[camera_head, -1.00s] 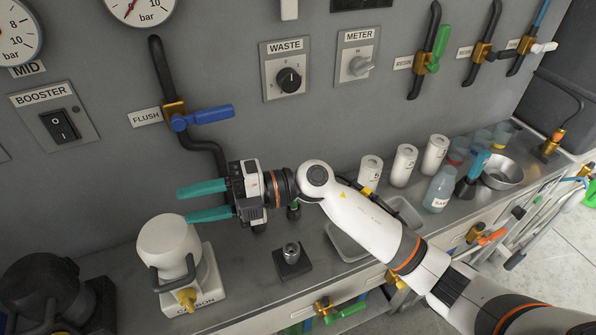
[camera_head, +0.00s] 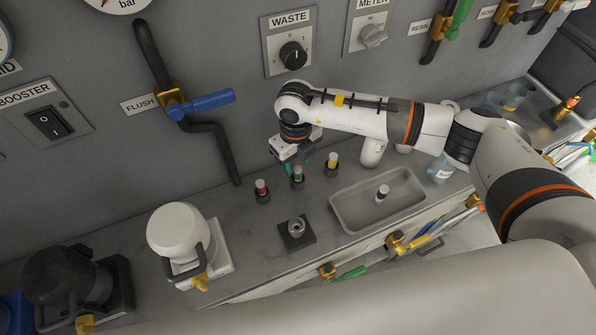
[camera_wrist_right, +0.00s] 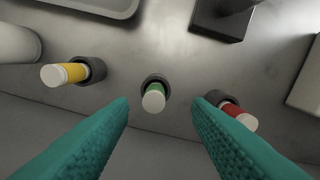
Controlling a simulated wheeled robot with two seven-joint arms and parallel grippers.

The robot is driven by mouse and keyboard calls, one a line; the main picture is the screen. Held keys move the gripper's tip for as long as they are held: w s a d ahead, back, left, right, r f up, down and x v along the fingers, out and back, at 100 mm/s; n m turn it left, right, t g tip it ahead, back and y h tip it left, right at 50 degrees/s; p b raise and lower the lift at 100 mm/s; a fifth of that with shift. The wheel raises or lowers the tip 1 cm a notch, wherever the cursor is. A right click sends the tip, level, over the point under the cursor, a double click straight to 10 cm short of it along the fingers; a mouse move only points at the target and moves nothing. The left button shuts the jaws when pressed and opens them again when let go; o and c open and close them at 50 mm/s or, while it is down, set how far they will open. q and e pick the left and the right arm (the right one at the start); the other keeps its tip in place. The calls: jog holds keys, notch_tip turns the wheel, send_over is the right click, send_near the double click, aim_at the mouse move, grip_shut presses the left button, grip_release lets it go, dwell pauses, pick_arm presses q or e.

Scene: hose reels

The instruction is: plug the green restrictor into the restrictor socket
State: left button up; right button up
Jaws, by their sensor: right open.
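The green restrictor (camera_head: 297,174) stands in a dark holder on the counter, between a red one (camera_head: 262,187) and a yellow one (camera_head: 332,161). In the right wrist view the green restrictor (camera_wrist_right: 154,98) has a white cap and sits between and just beyond the two teal fingertips. My right gripper (camera_wrist_right: 162,108) is open and empty, pointing down at it; in the head view its fingers are partly hidden by the wrist. A metal socket on a black block (camera_head: 296,229), apparently the restrictor socket, stands empty nearer the counter's front. My left gripper is not in view.
A grey sunken tray (camera_head: 350,211) lies to the right, with a white-capped piece (camera_head: 383,191) in it. A white canister (camera_head: 180,232) stands to the left. The wall with the blue flush lever (camera_head: 212,101) is close behind the restrictors.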

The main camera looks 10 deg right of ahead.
aim_at(298, 169)
jog(key=shift+f+p, duration=0.3)
jog(key=shift+f, duration=0.3)
jog(key=f, duration=0.1)
jog(key=f+p, duration=0.1)
jog(key=f, duration=0.1)
jog(key=shift+w+d+f, duration=0.2)
jog(key=shift+f, duration=0.55)
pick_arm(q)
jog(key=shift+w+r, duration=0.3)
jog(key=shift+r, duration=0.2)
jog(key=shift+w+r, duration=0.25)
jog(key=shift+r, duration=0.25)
pick_arm(e)
jog(key=shift+c, duration=0.3)
grip_shut()
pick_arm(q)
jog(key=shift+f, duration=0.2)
pick_arm(e)
jog(key=shift+r, duration=0.1)
